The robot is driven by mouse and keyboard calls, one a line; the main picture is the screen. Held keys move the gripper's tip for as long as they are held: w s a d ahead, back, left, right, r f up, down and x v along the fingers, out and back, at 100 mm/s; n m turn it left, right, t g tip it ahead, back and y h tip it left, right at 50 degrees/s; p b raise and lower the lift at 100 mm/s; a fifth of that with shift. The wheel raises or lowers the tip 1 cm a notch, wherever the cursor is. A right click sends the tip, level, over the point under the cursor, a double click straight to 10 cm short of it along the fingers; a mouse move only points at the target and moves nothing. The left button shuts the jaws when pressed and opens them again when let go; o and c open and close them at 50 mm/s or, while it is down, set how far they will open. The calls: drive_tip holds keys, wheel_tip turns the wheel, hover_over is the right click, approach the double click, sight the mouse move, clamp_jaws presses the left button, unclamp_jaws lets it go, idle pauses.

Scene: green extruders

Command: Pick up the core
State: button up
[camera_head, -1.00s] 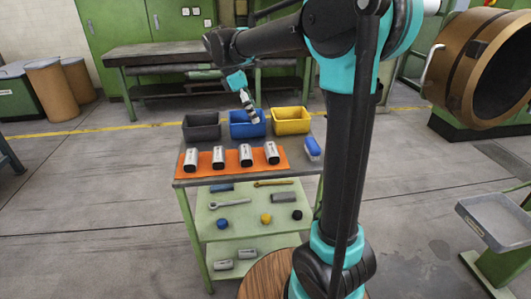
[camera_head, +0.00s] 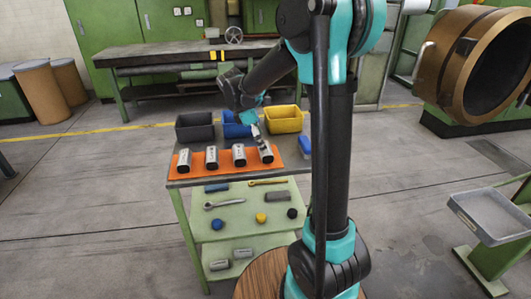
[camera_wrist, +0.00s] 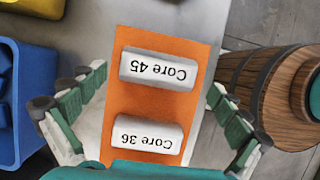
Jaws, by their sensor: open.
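Several silver cylindrical cores lie in a row on an orange mat (camera_head: 225,165) on the cart's top. In the wrist view, the core labelled "Core 45" (camera_wrist: 159,70) lies at the mat's upper end, and "Core 36" (camera_wrist: 146,134) lies below it. Both labels appear upside down. My gripper (camera_wrist: 157,84) is open and empty, with its green-padded fingers spread left and right of the mat. In the head view, my gripper (camera_head: 262,146) points down at the rightmost core (camera_head: 266,155) and partly covers it. I cannot tell the exact height gap.
A grey bin (camera_head: 195,127), a blue bin (camera_head: 234,124) and a yellow bin (camera_head: 284,119) stand behind the mat. A blue brush-like item (camera_head: 305,146) lies to its right. The lower shelf (camera_head: 240,215) holds wrenches and small parts. A grey tray (camera_head: 490,214) stands far right.

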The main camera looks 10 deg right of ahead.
drive_tip(key=shift+x, duration=1.85)
drive_tip(key=c, duration=1.3)
